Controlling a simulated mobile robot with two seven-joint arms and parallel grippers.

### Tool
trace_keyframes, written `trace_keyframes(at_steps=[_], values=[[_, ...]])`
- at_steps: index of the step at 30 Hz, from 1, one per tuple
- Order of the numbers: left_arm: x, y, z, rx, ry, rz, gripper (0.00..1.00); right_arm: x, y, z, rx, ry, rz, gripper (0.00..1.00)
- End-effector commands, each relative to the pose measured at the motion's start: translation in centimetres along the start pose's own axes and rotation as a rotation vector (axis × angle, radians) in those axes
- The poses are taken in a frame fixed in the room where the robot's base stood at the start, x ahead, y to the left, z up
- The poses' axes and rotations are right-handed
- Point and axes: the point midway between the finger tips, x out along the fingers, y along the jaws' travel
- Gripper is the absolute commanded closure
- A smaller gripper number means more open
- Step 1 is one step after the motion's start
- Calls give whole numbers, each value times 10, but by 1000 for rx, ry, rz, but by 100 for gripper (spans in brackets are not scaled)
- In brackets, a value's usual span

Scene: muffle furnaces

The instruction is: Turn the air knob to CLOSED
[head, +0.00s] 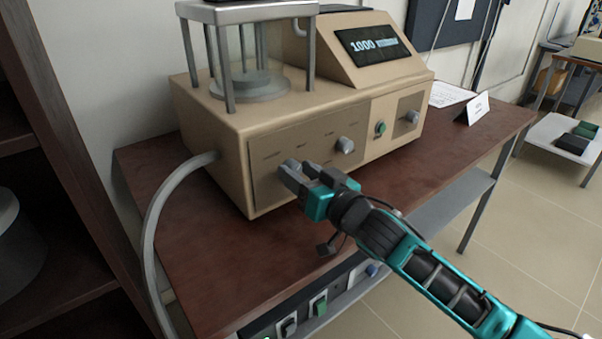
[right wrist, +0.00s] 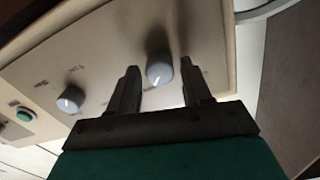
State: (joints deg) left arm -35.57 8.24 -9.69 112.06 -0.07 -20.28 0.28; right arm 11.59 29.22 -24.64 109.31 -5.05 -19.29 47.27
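The beige furnace unit (head: 225,145) stands on a brown table, with a panel of grey knobs on its front. The leftmost knob (head: 290,164) is partly hidden by my right gripper (head: 306,180). In the right wrist view this knob (right wrist: 159,70) lies between the two fingers of the right gripper (right wrist: 160,82), with a gap visible on each side. The fingers look open around it, and I cannot tell whether either touches. A second knob (head: 345,145) sits to its right; it also shows in the right wrist view (right wrist: 70,99). The small labels are too blurred to read.
A green button (head: 380,127) and a third knob (head: 411,117) are farther right on the unit. A display (head: 373,45) reads 1000. A grey hose (head: 160,205) curves down at the left. A white card (head: 472,109) stands on the table (head: 205,285).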

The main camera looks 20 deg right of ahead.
Motion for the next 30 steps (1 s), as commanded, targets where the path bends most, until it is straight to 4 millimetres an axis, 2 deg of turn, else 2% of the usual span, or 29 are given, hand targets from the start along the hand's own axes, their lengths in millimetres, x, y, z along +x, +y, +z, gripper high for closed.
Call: trace_keyframes(at_steps=[2,14,23,30], values=[[0,0,0,0,0,0,100,0,0,0,0,0,0,59],[0,0,0,0,0,0,100,0,0,0,0,0,0,97],[-2,0,-4,0,3,-1,100,0,0,-1,-39,0,0,97],[-9,-4,-10,3,6,-8,100,0,0,-3,-177,-1,1,97]])
